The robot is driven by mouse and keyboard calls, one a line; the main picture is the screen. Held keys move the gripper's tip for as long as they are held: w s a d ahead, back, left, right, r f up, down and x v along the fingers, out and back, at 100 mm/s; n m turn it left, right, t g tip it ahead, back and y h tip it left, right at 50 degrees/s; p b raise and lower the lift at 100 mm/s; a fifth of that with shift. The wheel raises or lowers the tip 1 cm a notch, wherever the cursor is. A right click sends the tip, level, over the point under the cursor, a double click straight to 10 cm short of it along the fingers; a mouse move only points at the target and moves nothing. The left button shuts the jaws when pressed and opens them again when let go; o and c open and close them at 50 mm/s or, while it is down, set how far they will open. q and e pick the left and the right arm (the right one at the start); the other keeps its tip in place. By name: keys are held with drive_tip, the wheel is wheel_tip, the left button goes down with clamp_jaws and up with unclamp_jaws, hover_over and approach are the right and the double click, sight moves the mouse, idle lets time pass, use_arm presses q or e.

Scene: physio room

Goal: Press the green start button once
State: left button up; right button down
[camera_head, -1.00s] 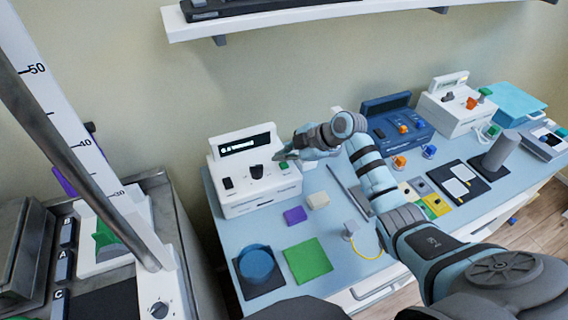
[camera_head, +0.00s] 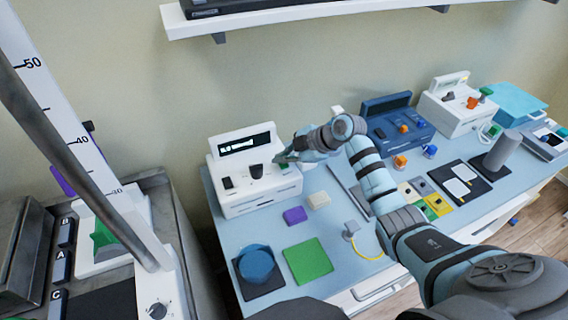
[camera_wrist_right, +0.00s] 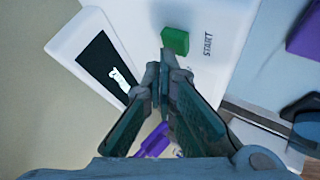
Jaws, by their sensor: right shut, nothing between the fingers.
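The green start button (camera_wrist_right: 175,41) sits on the sloped top of a white device (camera_head: 252,196), beside the printed word START in the right wrist view. In the head view a bit of the green button (camera_head: 284,165) shows at the device's right side, partly behind my right gripper (camera_head: 281,158). My right gripper also shows in the right wrist view (camera_wrist_right: 160,68), shut and empty, its tips close to the button's edge. I cannot tell whether they touch it. The device has a black display and a dark knob (camera_head: 256,171). My left gripper is not in view.
A purple block (camera_head: 294,215), a cream block (camera_head: 318,200), a green mat (camera_head: 308,260) and a blue round pot (camera_head: 256,263) lie in front of the device. A blue device (camera_head: 398,122) stands to the right. A height scale post stands at the left.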

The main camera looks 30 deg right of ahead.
sight(284, 166)
drive_tip(key=shift+f+b, duration=0.3)
drive_tip(key=shift+f, duration=0.1)
idle(0.5)
drive_tip(key=shift+r+p, duration=0.8)
drive_tip(key=shift+r, duration=0.1)
wheel_tip(284, 166, up, 5)
drive_tip(key=p, duration=0.4)
drive_tip(key=shift+r, duration=0.1)
idle(0.4)
